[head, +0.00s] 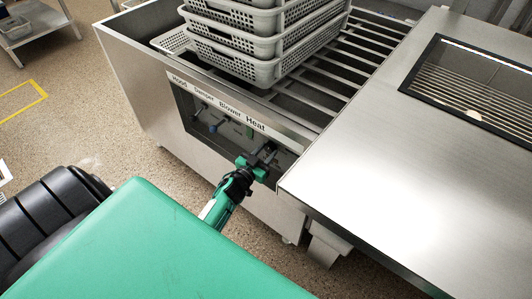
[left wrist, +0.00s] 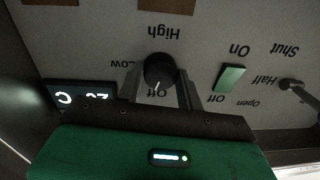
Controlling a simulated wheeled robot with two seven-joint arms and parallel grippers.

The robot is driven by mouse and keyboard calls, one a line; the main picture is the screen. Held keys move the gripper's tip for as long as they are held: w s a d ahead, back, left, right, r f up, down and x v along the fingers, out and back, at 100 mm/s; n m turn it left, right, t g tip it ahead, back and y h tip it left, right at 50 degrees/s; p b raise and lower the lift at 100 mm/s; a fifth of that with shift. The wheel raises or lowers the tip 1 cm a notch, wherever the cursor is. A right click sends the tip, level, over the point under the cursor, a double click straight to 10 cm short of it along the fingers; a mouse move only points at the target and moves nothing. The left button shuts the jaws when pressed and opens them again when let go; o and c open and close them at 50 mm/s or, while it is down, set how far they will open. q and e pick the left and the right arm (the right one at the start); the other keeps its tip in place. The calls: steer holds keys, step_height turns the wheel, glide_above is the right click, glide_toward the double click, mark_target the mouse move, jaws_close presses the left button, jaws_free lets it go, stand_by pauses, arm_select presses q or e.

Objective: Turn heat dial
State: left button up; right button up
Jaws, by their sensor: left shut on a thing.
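The heat dial (left wrist: 160,70) is a round black knob on the grey control panel (left wrist: 90,45), seen upside down in the left wrist view. Its white mark points at or close to the word Off. My left gripper (head: 266,157) is at the panel below the Heat label (head: 256,126). In the left wrist view its two fingers (left wrist: 162,85) stand on either side of the dial, shut on it. In the head view the gripper hides the dial. My right gripper is not in view.
A green switch (left wrist: 231,78) and a damper lever (left wrist: 291,85) sit beside the dial. A lit display (left wrist: 80,96) is on its other side. Stacked grey perforated baskets (head: 262,48) stand on the bars above the panel. A steel counter (head: 400,150) juts out at right.

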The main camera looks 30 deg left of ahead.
arm_select(q)
steer(key=m, duration=0.3)
steer(key=shift+f+m+b, duration=0.1)
steer(key=shift+m+b, duration=0.3)
steer(key=m+b, duration=0.1)
steer(key=m, duration=0.3)
steer(key=shift+m+h, duration=0.3)
steer(key=shift+m, duration=0.1)
steer(key=m+b, duration=0.1)
steer(key=m, duration=0.2)
steer(key=shift+m, duration=0.3)
steer(key=shift+m+b, duration=0.55)
steer(key=shift+m, duration=1.05)
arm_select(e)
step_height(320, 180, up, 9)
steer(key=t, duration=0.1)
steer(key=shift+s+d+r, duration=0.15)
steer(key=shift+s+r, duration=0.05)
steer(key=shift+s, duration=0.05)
arm_select(q)
steer(key=o, duration=1)
steer(key=shift+h, duration=0.3)
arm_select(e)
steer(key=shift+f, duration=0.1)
arm_select(q)
steer(key=shift+s, duration=0.1)
